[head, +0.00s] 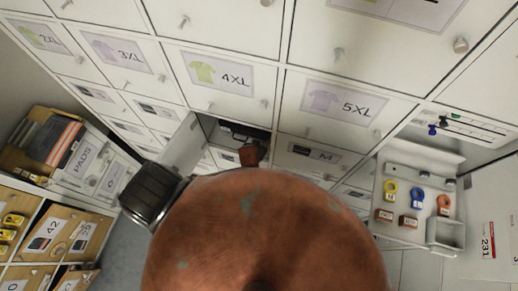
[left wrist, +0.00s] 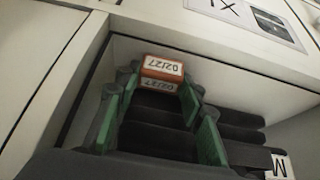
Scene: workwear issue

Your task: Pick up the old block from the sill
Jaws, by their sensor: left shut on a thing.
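In the left wrist view, my left gripper (left wrist: 160,92) has its green-padded fingers shut on an orange block (left wrist: 162,66). The block has white labels reading 02/27 on two faces. It sits at the fingertips, against or just in front of a pale wall inside an open white compartment. I cannot tell whether it still touches the sill. In the head view, my large copper-coloured arm part covers the lower middle, and the block cannot be made out there. The opened compartment (head: 215,128) shows above it. My right gripper is not in view.
White lockers (head: 225,78) with size labels fill the back. A tray (head: 398,232) with coloured rings and small blocks is at the right. Shelves with bins (head: 62,232) stand at the left. Dark stacked shapes (left wrist: 240,133) lie beside the gripper in the compartment.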

